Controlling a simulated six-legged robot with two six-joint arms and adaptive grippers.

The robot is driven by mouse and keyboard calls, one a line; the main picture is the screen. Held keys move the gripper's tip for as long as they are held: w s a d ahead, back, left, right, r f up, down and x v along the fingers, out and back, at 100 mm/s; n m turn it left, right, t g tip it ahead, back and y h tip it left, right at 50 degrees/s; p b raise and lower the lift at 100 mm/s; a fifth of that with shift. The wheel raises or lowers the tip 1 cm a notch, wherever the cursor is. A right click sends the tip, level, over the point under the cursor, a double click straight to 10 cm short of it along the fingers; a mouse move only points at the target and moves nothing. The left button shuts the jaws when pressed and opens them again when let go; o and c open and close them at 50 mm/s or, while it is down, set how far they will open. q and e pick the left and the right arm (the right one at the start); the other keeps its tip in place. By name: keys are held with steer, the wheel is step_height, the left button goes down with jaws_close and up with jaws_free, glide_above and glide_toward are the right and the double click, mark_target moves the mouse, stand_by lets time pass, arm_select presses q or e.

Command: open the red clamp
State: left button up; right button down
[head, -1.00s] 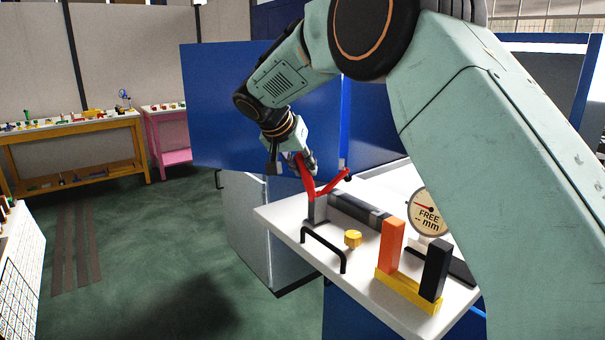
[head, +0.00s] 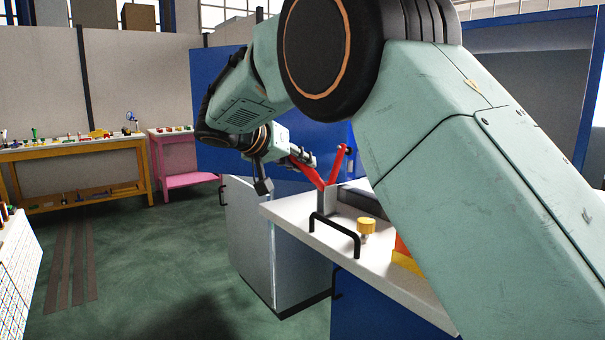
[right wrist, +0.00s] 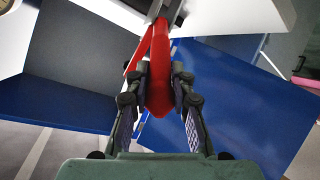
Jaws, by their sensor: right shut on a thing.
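The red clamp (head: 313,175) stands at the far left corner of the white worktop, on a grey bracket. It has two red arms in a V: one leans left, the other rises steeply to the right with a dark tip. My right gripper (head: 301,161) is shut on the left-leaning red handle, near its end. In the right wrist view the red handle (right wrist: 160,92) lies between the two fingers of the right gripper (right wrist: 159,76). The second red arm shows as a thin strip behind it. My left gripper is not in view.
On the worktop (head: 285,209) are a black bar handle (head: 334,232) and a yellow knob (head: 366,226). An orange block (head: 401,244) is partly hidden behind my right arm. A blue panel (head: 213,75) stands behind. Green floor (head: 170,260) is open at left.

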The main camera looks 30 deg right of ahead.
steer(key=shift+a+h+b, duration=0.25)
steer(key=shift+h+b, duration=0.15)
steer(key=shift+b, duration=0.3)
steer(key=c, duration=1.5)
jaws_free()
steer(key=shift+w, duration=0.1)
steer(key=o, duration=0.4)
steer(key=shift+f, duration=0.15)
steer(key=shift+c, duration=0.2)
steer(key=v, duration=0.7)
steer(key=shift+a, duration=0.15)
steer(key=shift+s, duration=0.25)
